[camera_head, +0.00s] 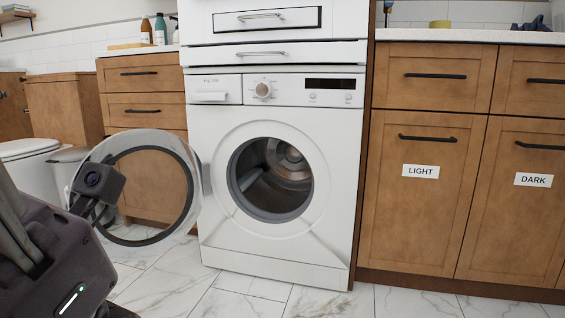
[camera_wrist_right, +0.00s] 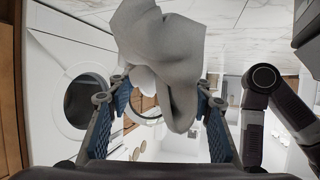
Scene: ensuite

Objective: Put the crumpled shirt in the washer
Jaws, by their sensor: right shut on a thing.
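The crumpled shirt (camera_wrist_right: 160,45) is a light grey, folded cloth in the right wrist view. My right gripper (camera_wrist_right: 163,86) is shut on it, with the blue-padded fingers on either side and the cloth bunched up between their tips. The white washer (camera_head: 228,225) stands in the middle of the head view. Its round door (camera_head: 190,205) is swung open to the left, and the visible part of the drum (camera_head: 285,170) looks empty. The washer also shows at the left of the right wrist view (camera_wrist_right: 45,75). My left arm is at the lower left of the head view, partly over the door; its fingers are not clear.
Wooden cabinets labelled LIGHT (camera_head: 420,171) and DARK (camera_head: 533,180) stand right of the washer. A wooden drawer unit (camera_head: 140,80) and a toilet (camera_head: 25,165) are to the left. The marble floor (camera_head: 330,303) in front of the washer is clear.

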